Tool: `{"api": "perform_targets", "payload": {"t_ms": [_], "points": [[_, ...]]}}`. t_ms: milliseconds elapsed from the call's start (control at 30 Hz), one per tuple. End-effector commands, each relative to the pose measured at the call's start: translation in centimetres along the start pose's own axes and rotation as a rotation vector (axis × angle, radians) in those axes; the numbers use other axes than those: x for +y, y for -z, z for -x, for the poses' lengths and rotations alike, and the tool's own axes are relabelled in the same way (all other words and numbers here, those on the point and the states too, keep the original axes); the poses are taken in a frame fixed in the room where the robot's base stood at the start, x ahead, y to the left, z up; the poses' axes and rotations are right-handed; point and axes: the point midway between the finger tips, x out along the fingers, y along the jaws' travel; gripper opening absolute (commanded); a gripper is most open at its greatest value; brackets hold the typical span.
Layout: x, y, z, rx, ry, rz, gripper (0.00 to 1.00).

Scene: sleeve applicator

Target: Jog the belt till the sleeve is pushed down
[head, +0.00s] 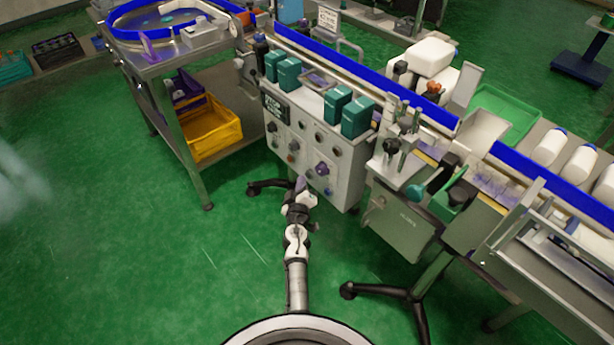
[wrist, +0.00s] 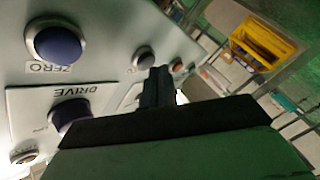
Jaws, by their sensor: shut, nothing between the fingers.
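The control panel (head: 345,185) is the grey front of the machine, with several knobs and buttons. In the wrist view a label reading DRIVE (wrist: 72,92) stands beside a dark purple knob (wrist: 70,115). A blue-purple button (wrist: 58,44) sits by a label reading ZERO. My gripper (head: 301,184) is shut and empty in front of the panel's lower left part. In the wrist view its fingertips (wrist: 157,75) are close to the panel, near a small grey knob (wrist: 143,58); contact cannot be told. The conveyor belt runs behind blue rails (head: 350,70). I cannot make out the sleeve.
Green boxes (head: 289,74) stand on top of the panel housing. A yellow crate (head: 212,130) is on the shelf of the table at left. Black stand feet (head: 385,292) spread on the floor.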

Motion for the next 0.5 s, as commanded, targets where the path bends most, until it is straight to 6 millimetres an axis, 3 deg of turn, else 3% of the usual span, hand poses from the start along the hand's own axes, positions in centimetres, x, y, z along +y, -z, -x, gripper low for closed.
{"api": "perform_targets", "payload": {"t_ms": [500], "points": [[0.33, -0.33, -0.44, 0.000, 0.000, 0.000, 0.00]]}}
